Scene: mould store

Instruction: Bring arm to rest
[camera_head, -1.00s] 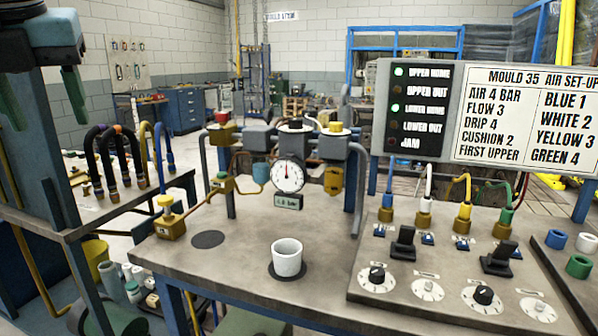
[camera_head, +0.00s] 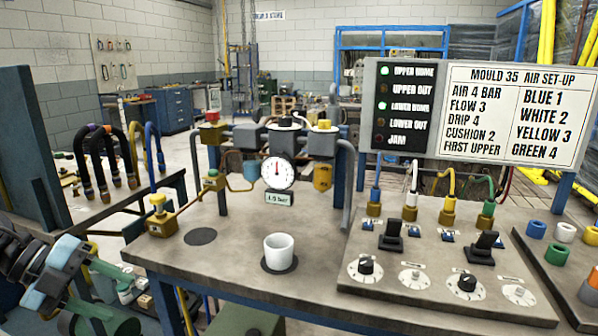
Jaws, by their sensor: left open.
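My left gripper (camera_head: 128,300) is low at the left edge, beside and in front of the bench. Its two green fingers point right and stand apart, with nothing seen between them. Part of the arm behind it shows dark with pale blue bands. My right gripper is not in view. The workbench (camera_head: 225,270) carries a white cup (camera_head: 279,250) standing upright on a dark round spot. The cup is apart from the gripper.
A gauge (camera_head: 278,173) and valve assembly stand at the back of the bench. A control panel (camera_head: 430,255) with knobs and switches is at right, below a sign (camera_head: 515,115). A side table with hoses (camera_head: 103,160) stands at left, behind the gripper.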

